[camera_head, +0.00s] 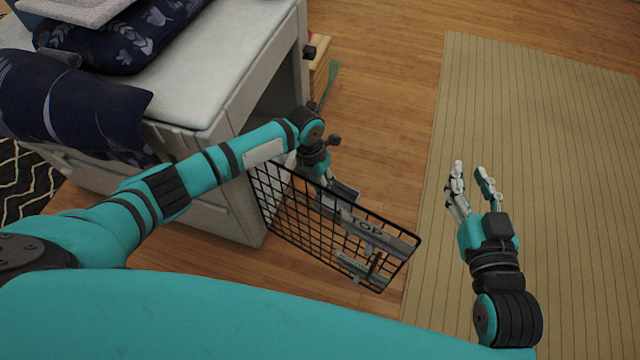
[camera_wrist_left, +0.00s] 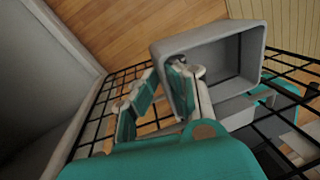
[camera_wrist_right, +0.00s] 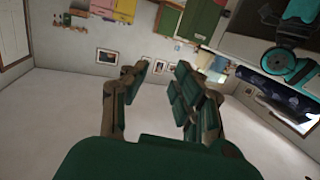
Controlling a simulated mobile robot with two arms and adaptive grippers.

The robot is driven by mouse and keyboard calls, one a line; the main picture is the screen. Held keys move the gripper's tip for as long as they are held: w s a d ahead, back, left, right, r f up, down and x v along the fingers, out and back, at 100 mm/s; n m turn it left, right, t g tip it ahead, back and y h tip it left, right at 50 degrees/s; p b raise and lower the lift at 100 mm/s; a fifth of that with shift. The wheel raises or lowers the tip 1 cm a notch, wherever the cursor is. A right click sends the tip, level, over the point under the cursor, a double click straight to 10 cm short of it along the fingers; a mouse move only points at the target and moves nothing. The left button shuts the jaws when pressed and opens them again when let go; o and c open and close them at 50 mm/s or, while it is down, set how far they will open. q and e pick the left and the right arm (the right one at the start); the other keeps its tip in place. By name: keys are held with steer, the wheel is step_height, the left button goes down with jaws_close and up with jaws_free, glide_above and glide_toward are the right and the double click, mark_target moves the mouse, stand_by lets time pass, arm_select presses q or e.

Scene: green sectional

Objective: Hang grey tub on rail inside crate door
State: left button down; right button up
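The grey tub (camera_wrist_left: 255,55) shows open side toward the camera in the left wrist view, against the black wire crate door. My left gripper (camera_wrist_left: 172,85) has one finger inside the tub and one outside, with the tub's wall between them. In the head view the tub (camera_head: 346,193) is partly hidden by my left gripper (camera_head: 328,182), at the top edge of the crate door (camera_head: 290,208). A grey rail marked TOP (camera_head: 385,236) runs along the door's upper part; whether the tub touches it is unclear. My right gripper (camera_head: 472,172) is open and empty.
A lower grey bar with a label (camera_head: 355,266) is on the door. A white cabinet (camera_head: 225,190) stands left of it, with dark patterned cushions (camera_head: 75,95) on top. A beige striped rug (camera_head: 540,130) lies at right. Floor between is clear.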

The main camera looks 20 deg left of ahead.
arm_select(q)
steer(key=shift+f, duration=0.45)
arm_select(e)
steer(key=shift+w+a+r+t+y, duration=0.15)
steer(key=shift+r+t, duration=0.25)
steer(key=shift+r, duration=0.3)
steer(key=shift+a+r+t+y, duration=0.15)
steer(key=shift+r+t, duration=0.25)
steer(key=shift+r, duration=0.3)
arm_select(q)
steer(key=c, duration=1.4)
jaws_free()
step_height(320, 180, up, 12)
steer(key=a, duration=0.2)
steer(key=shift+w, duration=0.25)
